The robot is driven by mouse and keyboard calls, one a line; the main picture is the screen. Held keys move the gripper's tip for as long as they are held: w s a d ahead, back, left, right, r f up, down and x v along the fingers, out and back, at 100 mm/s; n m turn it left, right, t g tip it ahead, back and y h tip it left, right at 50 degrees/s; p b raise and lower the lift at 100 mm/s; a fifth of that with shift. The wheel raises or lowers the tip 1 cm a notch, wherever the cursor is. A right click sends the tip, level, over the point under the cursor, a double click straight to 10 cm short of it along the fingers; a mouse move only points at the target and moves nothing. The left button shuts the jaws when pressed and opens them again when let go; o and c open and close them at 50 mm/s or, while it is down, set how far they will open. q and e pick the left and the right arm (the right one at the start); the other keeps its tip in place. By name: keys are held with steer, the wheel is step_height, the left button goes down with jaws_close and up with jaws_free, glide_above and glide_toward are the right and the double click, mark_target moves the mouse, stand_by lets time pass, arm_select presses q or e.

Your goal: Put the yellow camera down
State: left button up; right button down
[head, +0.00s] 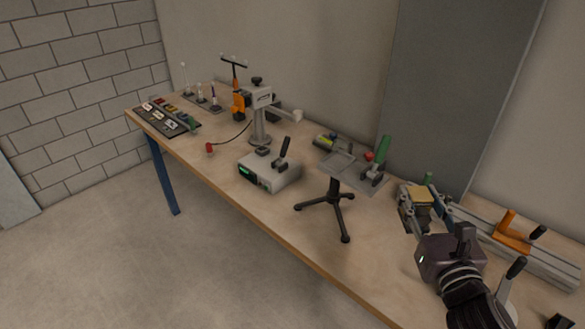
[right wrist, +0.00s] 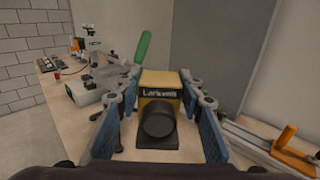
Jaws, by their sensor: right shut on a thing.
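The yellow camera (head: 419,194) is a small boxy body between the fingers of my right gripper (head: 420,200). In the right wrist view the yellow camera (right wrist: 160,88) shows a dark label reading "Larkvell" and a round black lens barrel pointing back toward the wrist. The blue-padded fingers of my right gripper (right wrist: 160,80) are shut on its two sides. The gripper is over the right part of the workbench (head: 300,226). I cannot tell whether the camera's underside touches the bench top. My left gripper is not in view.
A grey rail with an orange clamp (head: 513,231) lies right of the gripper. The bench's front strip is clear.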

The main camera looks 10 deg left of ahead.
steer(key=shift+w+d+r, duration=0.1)
steer(key=shift+w+d, duration=0.05)
steer(key=shift+w, duration=0.25)
steer(key=shift+w+r, duration=0.1)
steer(key=shift+w, duration=0.1)
step_height(320, 180, down, 15)
steer(key=b, duration=0.3)
glide_above(391, 268)
steer(key=shift+f, duration=2.5)
arm_select(q)
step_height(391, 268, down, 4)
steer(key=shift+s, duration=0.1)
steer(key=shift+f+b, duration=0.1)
steer(key=shift+b, duration=0.2)
arm_select(e)
steer(key=shift+f, duration=0.1)
